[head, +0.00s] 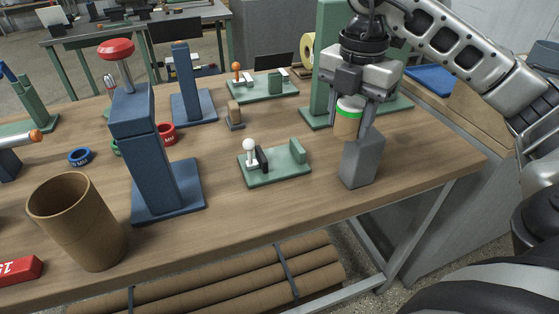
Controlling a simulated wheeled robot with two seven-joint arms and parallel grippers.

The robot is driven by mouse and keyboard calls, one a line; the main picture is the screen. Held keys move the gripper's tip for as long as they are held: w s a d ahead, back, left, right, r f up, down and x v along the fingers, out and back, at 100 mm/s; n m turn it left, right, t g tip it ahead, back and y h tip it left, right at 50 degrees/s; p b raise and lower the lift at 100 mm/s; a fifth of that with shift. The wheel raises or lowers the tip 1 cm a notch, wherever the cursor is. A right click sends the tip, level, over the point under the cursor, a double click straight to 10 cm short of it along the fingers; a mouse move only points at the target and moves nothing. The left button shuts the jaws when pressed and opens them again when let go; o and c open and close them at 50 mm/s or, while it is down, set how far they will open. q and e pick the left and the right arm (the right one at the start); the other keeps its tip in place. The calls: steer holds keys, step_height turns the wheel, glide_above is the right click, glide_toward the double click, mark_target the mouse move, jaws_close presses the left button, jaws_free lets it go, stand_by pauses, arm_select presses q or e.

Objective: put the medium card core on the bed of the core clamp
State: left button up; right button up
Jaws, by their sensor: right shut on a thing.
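My right gripper (354,124) points down at the right side of the table and is shut on a brown card core with a green band (346,125). The core is upright between the fingers. Its lower end shows right at the top of a grey block (362,162); I cannot tell whether they touch. A green clamp (272,177) with a white ball knob, a dark jaw and a green end stop lies to the left of the block. A similar green clamp with an orange knob (262,90) stands farther back. My left gripper is not in view.
A blue press with a red knob (148,150) and a large cardboard tube (75,220) stand at the left. A blue post (182,85), a small brown piece (235,117) and coloured rings (79,156) are behind. The wooden table (235,215) is clear along its front middle.

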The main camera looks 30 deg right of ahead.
steer(key=shift+d+r+m, duration=0.1)
steer(key=shift+d+m, duration=0.05)
steer(key=shift+m, duration=0.55)
steer(key=w+a+f+p, duration=0.2)
steer(key=w+a+f, duration=0.15)
steer(key=w, duration=0.45)
glide_above(280, 161)
steer(key=f, duration=0.3)
steer(key=s+f, duration=0.1)
steer(key=f, duration=0.1)
steer(key=shift+d, duration=0.2)
steer(key=shift+w+f, duration=0.2)
steer(key=shift+w, duration=0.05)
steer(key=f, duration=0.2)
steer(key=f+p, duration=0.1)
steer(key=shift+w+a, duration=0.25)
steer(key=shift+w, duration=0.05)
steer(key=shift+f, duration=0.4)
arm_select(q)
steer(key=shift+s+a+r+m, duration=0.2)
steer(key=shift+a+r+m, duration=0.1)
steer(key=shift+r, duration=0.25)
arm_select(e)
steer(key=shift+f, duration=0.1)
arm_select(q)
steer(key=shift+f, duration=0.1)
arm_select(e)
steer(key=shift+f, duration=0.1)
